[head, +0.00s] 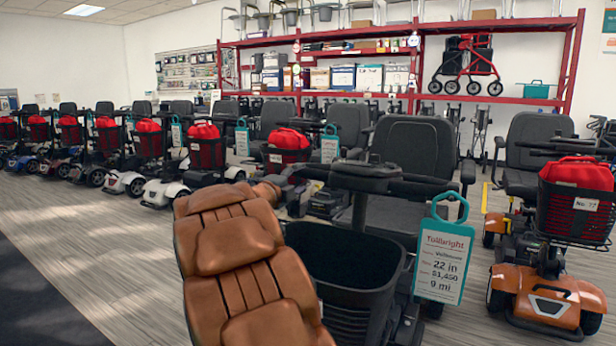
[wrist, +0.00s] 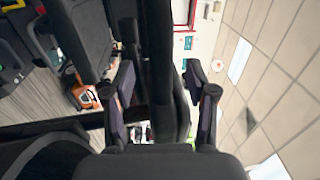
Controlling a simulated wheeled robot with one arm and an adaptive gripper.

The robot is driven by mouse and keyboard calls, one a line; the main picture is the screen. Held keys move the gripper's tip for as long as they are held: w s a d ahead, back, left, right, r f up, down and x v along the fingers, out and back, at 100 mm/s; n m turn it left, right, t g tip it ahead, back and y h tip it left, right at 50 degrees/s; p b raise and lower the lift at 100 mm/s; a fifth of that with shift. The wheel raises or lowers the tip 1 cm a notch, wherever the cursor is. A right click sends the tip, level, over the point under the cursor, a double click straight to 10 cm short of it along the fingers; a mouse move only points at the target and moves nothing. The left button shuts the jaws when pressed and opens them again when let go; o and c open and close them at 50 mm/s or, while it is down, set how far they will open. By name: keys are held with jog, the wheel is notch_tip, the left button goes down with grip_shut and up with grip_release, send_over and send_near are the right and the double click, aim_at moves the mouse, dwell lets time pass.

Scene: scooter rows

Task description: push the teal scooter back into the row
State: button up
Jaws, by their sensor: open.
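The nearest scooter (head: 350,262) stands out in front of the row in the head view, with a black seat, black handlebar (head: 365,178), empty black basket and hanging teal price tag (head: 443,258). Its body is mostly hidden, so I cannot see whether it is teal. My gripper (wrist: 160,78) is open in the wrist view. A thick black bar, seemingly the handlebar, shows between its two fingers. I cannot tell whether the fingers touch it. In the head view the gripper is hard to make out near the left end of the handlebar.
An orange scooter (head: 547,290) with a red bag in its basket stands close on the right. Several scooters with red bags (head: 205,148) line up to the left. A red shelf rack (head: 340,92) stands behind. Grey floor (head: 95,240) is open at left front.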

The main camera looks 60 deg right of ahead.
aim_at(305, 175)
jog(key=shift+w+d+r+b, duration=0.1)
jog(key=shift+d+b, duration=0.2)
jog(key=shift+d, duration=1.1)
jog(key=shift+d+r+b, duration=0.1)
jog(key=shift+d+b, duration=0.2)
jog(key=shift+d, duration=1.05)
grip_shut()
